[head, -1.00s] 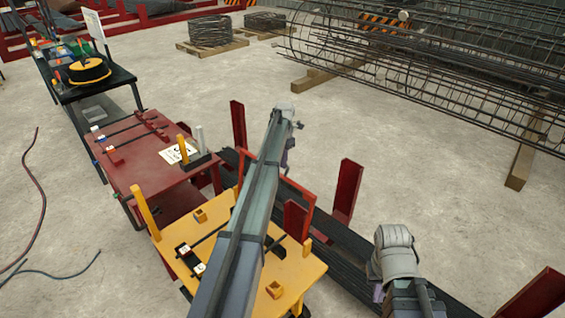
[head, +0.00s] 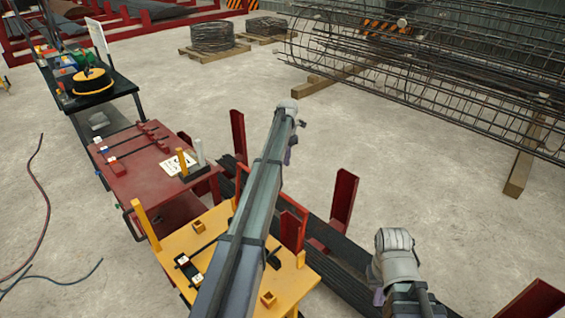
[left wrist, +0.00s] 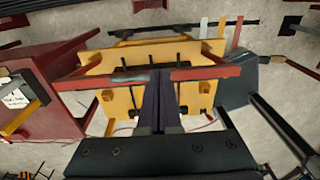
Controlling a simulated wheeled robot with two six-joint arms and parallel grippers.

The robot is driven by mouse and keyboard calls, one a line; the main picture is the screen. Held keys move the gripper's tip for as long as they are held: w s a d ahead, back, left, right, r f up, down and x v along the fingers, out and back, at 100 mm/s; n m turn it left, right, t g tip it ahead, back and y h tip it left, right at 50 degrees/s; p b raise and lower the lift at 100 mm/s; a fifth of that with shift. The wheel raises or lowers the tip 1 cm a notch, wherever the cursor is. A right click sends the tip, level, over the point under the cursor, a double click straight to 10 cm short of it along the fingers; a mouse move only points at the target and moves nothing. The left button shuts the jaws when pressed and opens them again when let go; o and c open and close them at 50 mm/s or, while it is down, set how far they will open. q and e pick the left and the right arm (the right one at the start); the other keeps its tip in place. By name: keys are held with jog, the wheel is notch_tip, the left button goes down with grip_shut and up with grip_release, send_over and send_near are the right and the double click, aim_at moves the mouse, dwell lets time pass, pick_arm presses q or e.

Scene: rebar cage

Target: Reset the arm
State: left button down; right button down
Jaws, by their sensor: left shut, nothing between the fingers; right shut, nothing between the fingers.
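My left arm reaches up the middle of the head view. The fingers of my left gripper (head: 288,156) show only as a small purple part under its wrist. In the left wrist view, the left gripper's dark fingers (left wrist: 161,102) lie together with nothing between them. The yellow cart top (left wrist: 97,62) is behind them, apart as far as I can tell. My right arm is at the lower right of the head view. Its gripper (head: 378,297) is mostly hidden by its wrist; only a purple edge shows, with nothing seen held.
A yellow cart (head: 210,222) and a red cart (head: 135,178) stand at left. Red posts (head: 343,198) rise beside dark bars (head: 350,262) near both arms. A rebar cage (head: 450,85) lies at upper right. The middle floor is open.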

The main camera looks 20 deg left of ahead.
pick_arm(q)
jog(key=shift+a, duration=0.1)
jog(key=shift+s, duration=0.1)
jog(key=s+d+f+m+b, duration=0.2)
jog(key=s+d+m, duration=0.75)
jog(key=d, duration=0.25)
jog(key=s+d+f+m+b, duration=0.2)
jog(key=s+d+m, duration=0.6)
jog(key=s+d, duration=0.3)
jog(key=s+d+m, duration=0.3)
jog(key=s+m, duration=0.3)
jog(key=s, duration=0.1)
jog(key=s+d+f+m+b, duration=0.1)
jog(key=s+d+m, duration=0.2)
jog(key=s+m, duration=0.3)
jog(key=s+d+f+m+y+b, duration=0.1)
jog(key=s+d+m, duration=0.2)
jog(key=s+m, duration=0.3)
jog(key=s, duration=0.4)
jog(key=shift+d+f, duration=0.2)
jog(key=shift+d, duration=0.05)
